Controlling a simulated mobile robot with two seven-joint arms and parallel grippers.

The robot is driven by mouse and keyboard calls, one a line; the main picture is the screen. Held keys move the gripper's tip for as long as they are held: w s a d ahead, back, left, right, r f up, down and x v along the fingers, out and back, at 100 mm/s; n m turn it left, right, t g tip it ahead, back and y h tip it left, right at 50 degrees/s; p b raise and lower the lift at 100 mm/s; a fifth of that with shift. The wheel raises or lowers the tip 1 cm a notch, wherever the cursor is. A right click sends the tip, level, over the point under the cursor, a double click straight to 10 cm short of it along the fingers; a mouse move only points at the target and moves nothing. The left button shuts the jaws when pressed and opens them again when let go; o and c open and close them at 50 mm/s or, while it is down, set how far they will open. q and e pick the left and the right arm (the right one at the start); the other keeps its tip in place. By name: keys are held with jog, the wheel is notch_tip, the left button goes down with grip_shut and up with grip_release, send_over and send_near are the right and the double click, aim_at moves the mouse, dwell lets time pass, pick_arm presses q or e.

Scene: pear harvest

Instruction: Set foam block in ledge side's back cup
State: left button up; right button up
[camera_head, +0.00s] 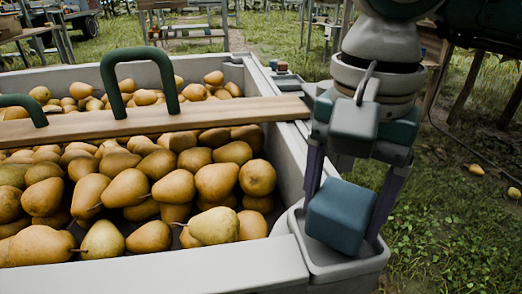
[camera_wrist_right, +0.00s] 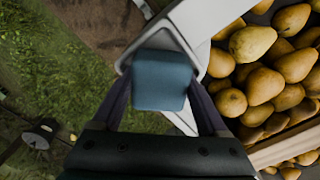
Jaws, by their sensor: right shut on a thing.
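The blue foam block (camera_head: 338,217) is between the two purple fingers of my right gripper (camera_head: 345,212), which is shut on it. It also shows in the right wrist view (camera_wrist_right: 162,79). The block is over a grey open cup (camera_head: 338,268) at the near right corner of the pear bin. The block hides much of the cup's opening, and I cannot tell whether its underside touches the cup. In the right wrist view part of the cup's pale rim (camera_wrist_right: 203,48) shows beside the block. My left gripper is not in view.
The grey bin (camera_head: 150,277) is full of pears (camera_head: 128,187), with a wooden plank (camera_head: 225,113) carrying green handles across it. Small coloured blocks (camera_head: 282,68) are at the bin's far right. Grass (camera_head: 450,235) with a few fallen pears lies at right.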

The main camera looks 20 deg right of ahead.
aim_at(345, 197)
jog(key=o, duration=1.2)
jog(key=shift+o, duration=0.2)
jog(key=shift+r+p, duration=0.55)
jog(key=shift+p, duration=0.15)
notch_tip(345, 197, up, 12)
jog(key=p, duration=0.4)
jog(key=shift+f, duration=0.1)
